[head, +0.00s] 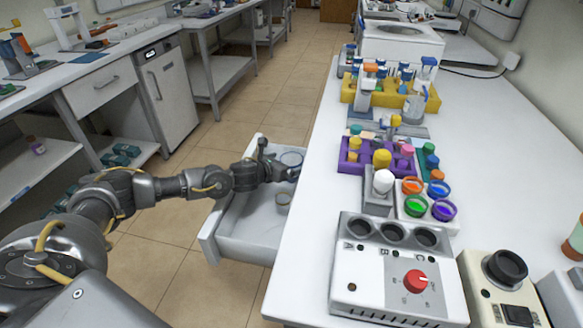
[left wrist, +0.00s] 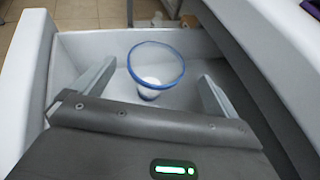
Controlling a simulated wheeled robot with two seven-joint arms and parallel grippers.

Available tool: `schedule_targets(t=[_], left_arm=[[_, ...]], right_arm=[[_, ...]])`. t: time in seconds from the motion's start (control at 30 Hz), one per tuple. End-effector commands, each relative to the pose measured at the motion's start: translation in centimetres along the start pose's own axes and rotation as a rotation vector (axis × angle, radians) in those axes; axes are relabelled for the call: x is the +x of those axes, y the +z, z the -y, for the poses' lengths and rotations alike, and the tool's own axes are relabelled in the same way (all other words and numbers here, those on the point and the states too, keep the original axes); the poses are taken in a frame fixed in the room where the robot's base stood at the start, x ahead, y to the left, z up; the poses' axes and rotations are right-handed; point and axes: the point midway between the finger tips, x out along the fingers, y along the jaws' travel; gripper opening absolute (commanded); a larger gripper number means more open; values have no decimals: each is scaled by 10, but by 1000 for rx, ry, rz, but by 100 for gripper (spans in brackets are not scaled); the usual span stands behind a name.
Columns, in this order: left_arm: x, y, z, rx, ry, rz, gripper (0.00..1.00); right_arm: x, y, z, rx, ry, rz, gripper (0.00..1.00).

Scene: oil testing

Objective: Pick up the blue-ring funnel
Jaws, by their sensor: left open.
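The blue-ring funnel (left wrist: 153,64) is a clear cone with a blue rim, in the open white drawer (left wrist: 85,43). In the left wrist view its wide mouth faces up and its narrow end is lower, between my fingers. In the head view its rim (head: 291,158) shows just beyond my left gripper (head: 286,171). My left gripper, also in the left wrist view (left wrist: 157,78), is open, with one finger on each side of the funnel and visible gaps to both. Whether the funnel touches the drawer floor is hard to tell. My right gripper is not in view.
The drawer walls and the white bench edge (head: 290,262) are close to my left gripper.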

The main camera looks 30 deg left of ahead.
Motion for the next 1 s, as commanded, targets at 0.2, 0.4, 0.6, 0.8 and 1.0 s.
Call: schedule_targets(t=[0.2,0.4,0.6,0.8,1.0], left_arm=[[12,-1,-1,0,0,-1,97],[40,-3,-4,-1,0,0,97],[52,-4,-5,0,0,-1,97],[52,-4,-5,0,0,-1,97],[52,-4,-5,0,0,-1,71]], right_arm=[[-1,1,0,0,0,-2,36],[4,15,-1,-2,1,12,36],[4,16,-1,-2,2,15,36],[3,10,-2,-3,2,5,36],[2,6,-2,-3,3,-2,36]])
